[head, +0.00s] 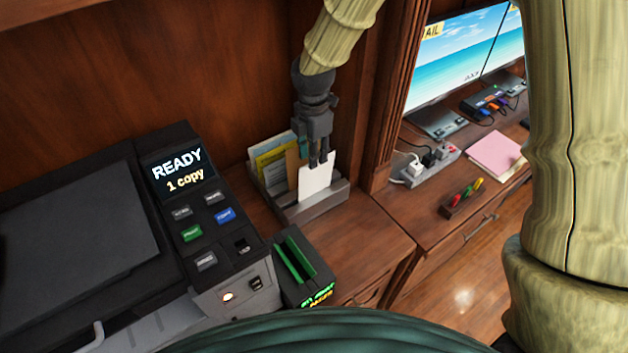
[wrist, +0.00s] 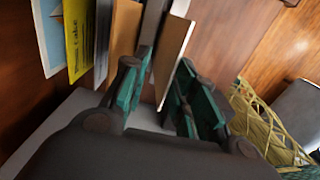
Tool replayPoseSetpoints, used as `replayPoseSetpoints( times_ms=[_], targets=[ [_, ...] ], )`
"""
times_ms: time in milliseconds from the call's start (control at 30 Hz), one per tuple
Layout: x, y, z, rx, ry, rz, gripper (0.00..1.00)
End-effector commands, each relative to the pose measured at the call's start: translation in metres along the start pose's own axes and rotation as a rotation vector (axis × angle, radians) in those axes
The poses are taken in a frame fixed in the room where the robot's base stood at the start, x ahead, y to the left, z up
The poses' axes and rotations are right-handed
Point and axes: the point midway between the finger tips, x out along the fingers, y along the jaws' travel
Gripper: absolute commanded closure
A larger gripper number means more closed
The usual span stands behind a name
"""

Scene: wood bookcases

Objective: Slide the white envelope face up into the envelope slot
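The white envelope (head: 316,186) stands upright at the front right of a grey letter organizer (head: 322,206) in the head view. My gripper (head: 318,160) points down at its top edge. In the wrist view, my gripper (wrist: 165,95) is open, its teal-padded fingers apart. An upright tan-faced piece with a pale edge (wrist: 174,55) stands between them, close to the right finger; I cannot tell if this is the envelope's shaded face. Firm contact does not show. The organizer has several upright dividers; which compartment is the envelope slot is not clear.
Yellow, brown and pale papers (head: 272,160) stand behind the envelope. A black box with a green-edged slot (head: 294,260) stands in front, beside a copier (head: 185,215). Wood trim (head: 392,100) rises to the right. The desktop right of the black box (head: 360,250) is clear.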

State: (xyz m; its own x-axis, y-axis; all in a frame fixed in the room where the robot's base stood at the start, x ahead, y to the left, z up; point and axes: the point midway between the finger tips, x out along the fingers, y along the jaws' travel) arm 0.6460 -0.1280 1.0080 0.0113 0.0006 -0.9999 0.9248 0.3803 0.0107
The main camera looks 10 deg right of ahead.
Motion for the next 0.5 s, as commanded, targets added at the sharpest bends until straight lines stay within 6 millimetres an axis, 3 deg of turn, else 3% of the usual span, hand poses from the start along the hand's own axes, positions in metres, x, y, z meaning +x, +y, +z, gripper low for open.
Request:
replayPoseSetpoints(
  times_ms=[500],
  targets=[
    [0.048, 0.001, 0.003, 0.001, 0.002, -0.006, 0.72]
  ],
)
